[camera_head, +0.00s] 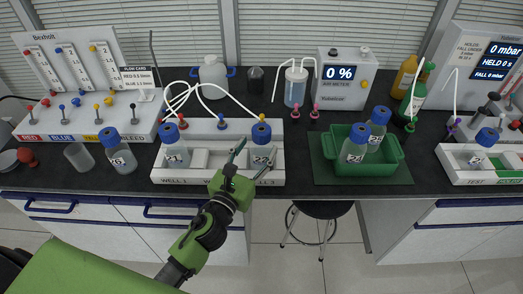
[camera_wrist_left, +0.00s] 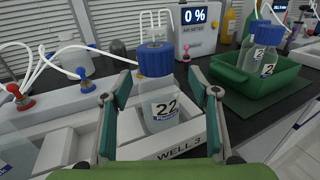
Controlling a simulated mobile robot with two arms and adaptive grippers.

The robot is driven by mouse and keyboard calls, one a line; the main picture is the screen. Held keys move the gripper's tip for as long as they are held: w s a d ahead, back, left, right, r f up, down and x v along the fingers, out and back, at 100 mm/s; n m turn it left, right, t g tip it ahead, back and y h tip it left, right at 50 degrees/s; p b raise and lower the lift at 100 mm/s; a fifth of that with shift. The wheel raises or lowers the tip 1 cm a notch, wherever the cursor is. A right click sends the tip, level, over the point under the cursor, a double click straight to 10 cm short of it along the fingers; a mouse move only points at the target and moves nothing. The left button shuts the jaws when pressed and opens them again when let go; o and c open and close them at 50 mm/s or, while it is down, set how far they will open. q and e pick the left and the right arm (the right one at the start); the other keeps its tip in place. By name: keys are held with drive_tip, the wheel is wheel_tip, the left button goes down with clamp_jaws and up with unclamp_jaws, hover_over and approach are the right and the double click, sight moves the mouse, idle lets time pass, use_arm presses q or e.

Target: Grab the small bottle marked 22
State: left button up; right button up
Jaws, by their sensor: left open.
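The bottle marked 22 (camera_head: 261,152) is a small clear bottle with a blue cap and white label. It stands upright in the right-hand well of the white rack (camera_head: 215,180). In the left wrist view, bottle 22 (camera_wrist_left: 162,107) is centred, with its label facing me and WELL 3 written on the rack below it. My left gripper (camera_head: 252,157) is open at the front of this bottle. In the wrist view, the left gripper (camera_wrist_left: 158,88) has one finger on each side of the bottle, with visible gaps. My right gripper is not in view.
Another blue-capped bottle (camera_head: 177,152) stands in the rack's left well. A green tray (camera_head: 368,169) with two bottles sits to the right. A loose bottle (camera_head: 122,158) stands left of the rack.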

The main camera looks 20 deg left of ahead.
sight(258, 144)
use_arm(q)
drive_tip(key=w+p, duration=0.1)
drive_tip(key=w, duration=0.3)
drive_tip(key=shift+r, duration=0.1)
drive_tip(key=shift+w, duration=0.5)
drive_tip(key=shift+s, duration=0.1)
clamp_jaws()
drive_tip(key=shift+r, duration=0.1)
